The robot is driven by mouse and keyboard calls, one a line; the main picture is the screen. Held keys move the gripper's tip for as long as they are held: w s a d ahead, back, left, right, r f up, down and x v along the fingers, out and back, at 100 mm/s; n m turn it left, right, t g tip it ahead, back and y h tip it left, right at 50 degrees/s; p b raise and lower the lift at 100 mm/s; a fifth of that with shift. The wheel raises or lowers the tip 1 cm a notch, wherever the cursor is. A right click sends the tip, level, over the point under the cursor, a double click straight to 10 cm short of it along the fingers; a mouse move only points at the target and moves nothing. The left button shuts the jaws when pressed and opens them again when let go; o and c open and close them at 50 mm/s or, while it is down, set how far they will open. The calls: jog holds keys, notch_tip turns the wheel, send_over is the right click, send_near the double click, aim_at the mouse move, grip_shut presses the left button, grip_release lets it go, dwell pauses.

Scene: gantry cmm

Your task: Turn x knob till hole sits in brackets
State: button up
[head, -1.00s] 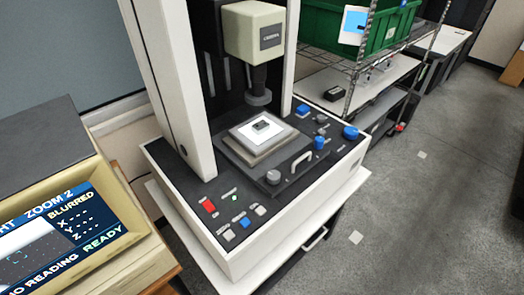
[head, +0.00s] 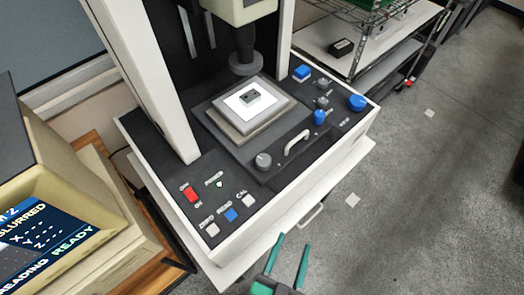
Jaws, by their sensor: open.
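The measuring machine's dark panel (head: 190,170) carries several knobs. A grey knob (head: 263,160) sits at the front of the stage, left of a pale handle. A blue knob (head: 319,117) stands right of the handle, and a larger blue knob (head: 357,102) is at the right corner; I cannot read which is labelled x. My gripper (head: 292,240) is open and empty, in front of the machine.
Red (head: 190,193), white and blue buttons lie at the panel's front left. The optical head (head: 244,62) hangs above the stage. A wire shelf (head: 345,30) stands at the back right. The floor (head: 440,190) at right is clear.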

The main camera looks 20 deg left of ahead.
jog(key=w+d+r+m+t, duration=0.2)
jog(key=w+d+r, duration=0.25)
jog(key=w, duration=0.55)
jog(key=w+d+r+m+t, duration=0.25)
jog(key=w+r, duration=0.25)
jog(key=w, duration=0.4)
jog(key=w+a+r+n+t+y, duration=0.1)
jog(key=w+a+r+n+y, duration=0.2)
jog(key=w+r, duration=0.5)
jog(key=w+a+r+n+g+y, duration=0.3)
jog(key=a+r+n+g+y, duration=0.4)
jog(key=a+r+n+y, duration=1)
jog(key=s+a+r+n+g+h, duration=0.15)
jog(key=s+a+n+g, duration=0.35)
jog(key=a+n+g, duration=0.5)
jog(key=n+g+h, duration=0.5)
jog(key=n+h, duration=0.8)
jog(key=h, duration=0.4)
send_near(264, 160)
jog(key=shift+t+y, duration=0.25)
jog(key=f, duration=0.9)
jog(key=shift+s+d, duration=0.15)
jog(key=shift+s, duration=0.05)
